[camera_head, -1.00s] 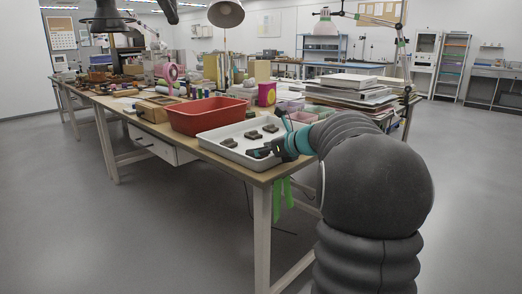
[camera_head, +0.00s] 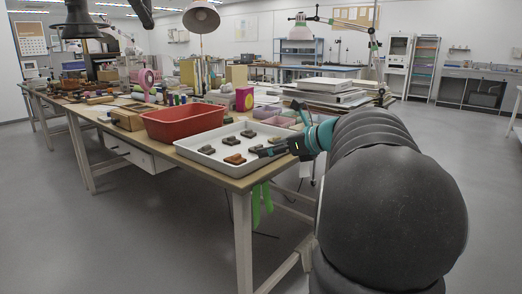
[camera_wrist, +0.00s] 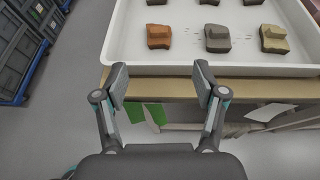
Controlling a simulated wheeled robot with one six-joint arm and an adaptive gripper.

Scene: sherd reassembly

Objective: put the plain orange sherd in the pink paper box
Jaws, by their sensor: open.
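The plain orange sherd (camera_wrist: 159,37) lies in the near part of a white tray (camera_wrist: 120,42). In the head view the sherd (camera_head: 235,159) is near the tray's front corner. My gripper (camera_wrist: 160,80) is open and empty, its fingertips short of the tray's near rim, with the orange sherd straight ahead between them in the picture. In the head view my gripper (camera_head: 270,152) is at the tray's right edge. A small open pink box (camera_head: 278,121) stands on the table behind the tray, partly hidden by my arm.
A grey sherd (camera_wrist: 217,39) and a tan-topped sherd (camera_wrist: 273,39) lie to the right of the orange one, with several more behind. A red basin (camera_head: 184,122) stands left of the tray. A magenta box (camera_head: 244,98) and stacked boards (camera_head: 325,92) stand farther back.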

